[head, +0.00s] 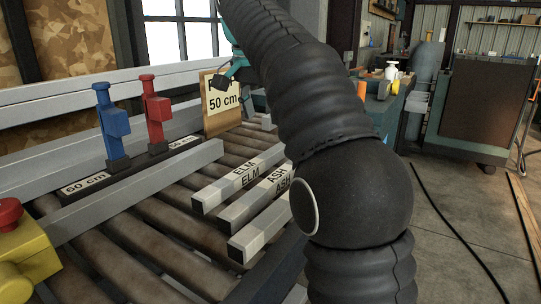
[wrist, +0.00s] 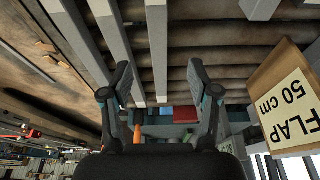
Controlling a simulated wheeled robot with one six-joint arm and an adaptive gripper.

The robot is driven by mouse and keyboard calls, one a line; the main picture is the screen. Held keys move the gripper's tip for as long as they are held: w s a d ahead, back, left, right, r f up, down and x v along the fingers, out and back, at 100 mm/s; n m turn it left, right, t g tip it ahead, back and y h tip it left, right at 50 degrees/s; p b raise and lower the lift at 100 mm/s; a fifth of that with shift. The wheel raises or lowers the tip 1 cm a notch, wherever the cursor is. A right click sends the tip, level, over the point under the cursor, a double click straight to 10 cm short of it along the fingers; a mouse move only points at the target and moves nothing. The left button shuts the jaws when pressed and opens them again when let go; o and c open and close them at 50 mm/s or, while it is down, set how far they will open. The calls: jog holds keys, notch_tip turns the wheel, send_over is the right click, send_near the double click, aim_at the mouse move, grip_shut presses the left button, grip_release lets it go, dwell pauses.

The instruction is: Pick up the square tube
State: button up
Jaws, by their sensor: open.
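In the head view my gripper (head: 226,80) is partly hidden beside the flap board, beyond the tubes' labelled ends.
A brown flap board (head: 222,115) marked 50 cm stands at the conveyor's far side. A blue clamp (head: 112,125) and a red clamp (head: 156,110) stand on a dark bar at left. A yellow block with a red knob (head: 28,255) sits front left. Open floor lies right.

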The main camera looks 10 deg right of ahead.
send_over(272, 151)
jog(key=s+a, duration=0.1)
jog(key=a, duration=0.1)
jog(key=f, duration=0.5)
jog(key=shift+s+d+f+b, duration=0.15)
jog(key=shift+d+f+b, duration=0.1)
jog(key=shift+b, duration=0.1)
jog(key=b+x, duration=0.1)
jog(key=x, duration=0.4)
jog(key=shift+d+r, duration=0.1)
jog(key=shift+d, duration=0.1)
grip_shut()
